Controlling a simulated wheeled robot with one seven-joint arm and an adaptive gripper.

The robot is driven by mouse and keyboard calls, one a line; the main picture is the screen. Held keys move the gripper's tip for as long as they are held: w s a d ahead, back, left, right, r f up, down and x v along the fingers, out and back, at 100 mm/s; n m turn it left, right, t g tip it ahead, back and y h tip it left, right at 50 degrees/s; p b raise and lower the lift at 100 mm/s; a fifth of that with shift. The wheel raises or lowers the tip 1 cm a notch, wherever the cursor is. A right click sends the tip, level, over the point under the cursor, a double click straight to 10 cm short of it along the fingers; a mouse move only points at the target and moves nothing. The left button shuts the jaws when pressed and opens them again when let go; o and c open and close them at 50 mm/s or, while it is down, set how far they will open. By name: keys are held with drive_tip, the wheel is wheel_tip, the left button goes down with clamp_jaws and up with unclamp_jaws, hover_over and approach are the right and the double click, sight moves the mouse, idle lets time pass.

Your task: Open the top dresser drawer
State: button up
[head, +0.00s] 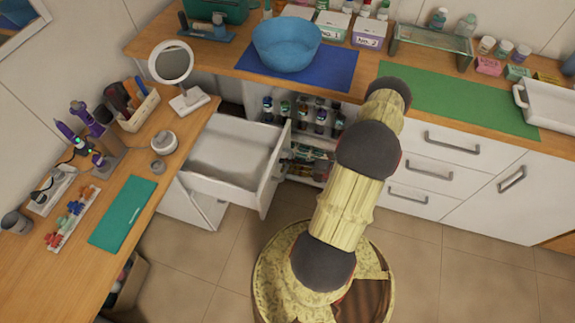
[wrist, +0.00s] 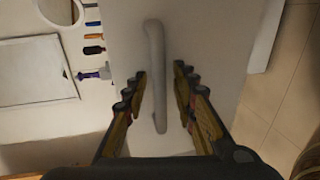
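My gripper (wrist: 161,72) is open, with one finger on each side of this handle; a gap shows on both sides. In the head view one white drawer (head: 232,148) at the left counter stands pulled out, its inside looking empty. Its front panel (head: 275,168) faces right. My gripper does not show in the head view, where my arm crosses the middle. I cannot tell for sure whether the panel in the wrist view belongs to this drawer.
A wooden counter (head: 125,225) with a mirror (head: 171,64), jars and tools runs along the left. A back counter holds a blue bowl (head: 286,45) and a green mat (head: 430,98). Shut drawers (head: 430,172) stand at the right. Tiled floor (head: 440,260) is clear at lower right.

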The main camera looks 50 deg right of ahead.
drive_tip(key=v, duration=1.2)
idle(0.5)
